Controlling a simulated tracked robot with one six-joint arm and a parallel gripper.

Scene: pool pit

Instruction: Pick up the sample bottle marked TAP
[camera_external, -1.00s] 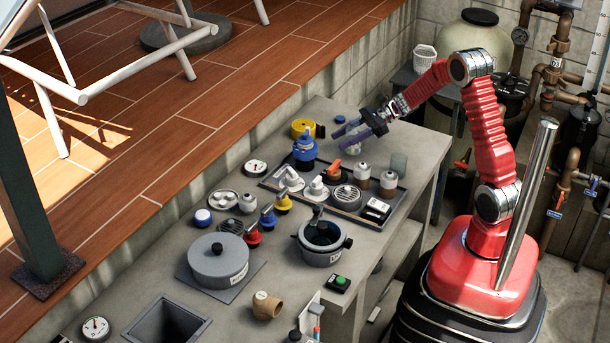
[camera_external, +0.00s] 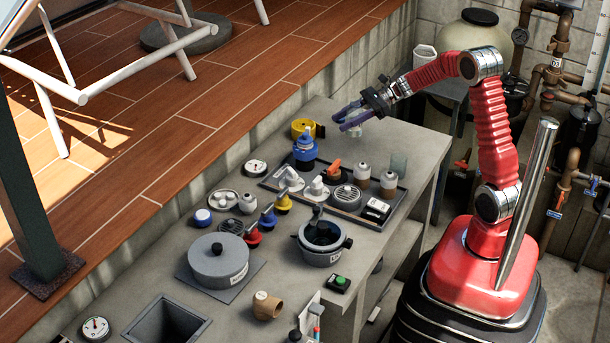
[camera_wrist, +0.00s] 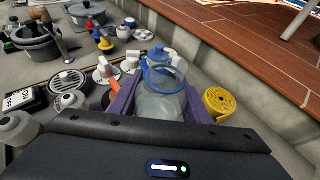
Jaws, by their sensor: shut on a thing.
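My gripper (camera_external: 341,120) is above the far end of the bench, its purple fingers shut on a clear sample bottle (camera_external: 355,131). In the wrist view the clear bottle (camera_wrist: 160,106) stands between the two fingers, with a blue ring round its top. I see no readable marking on it, so I cannot tell whether it says TAP. In the outside view the fingers hide most of it. It appears raised off the bench.
A blue-topped container (camera_external: 305,150) and a yellow tape roll (camera_external: 303,128) stand left of my gripper. A dark tray (camera_external: 349,211) holds white fittings, an orange-handled part and small bottles. The bench's far right corner is clear.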

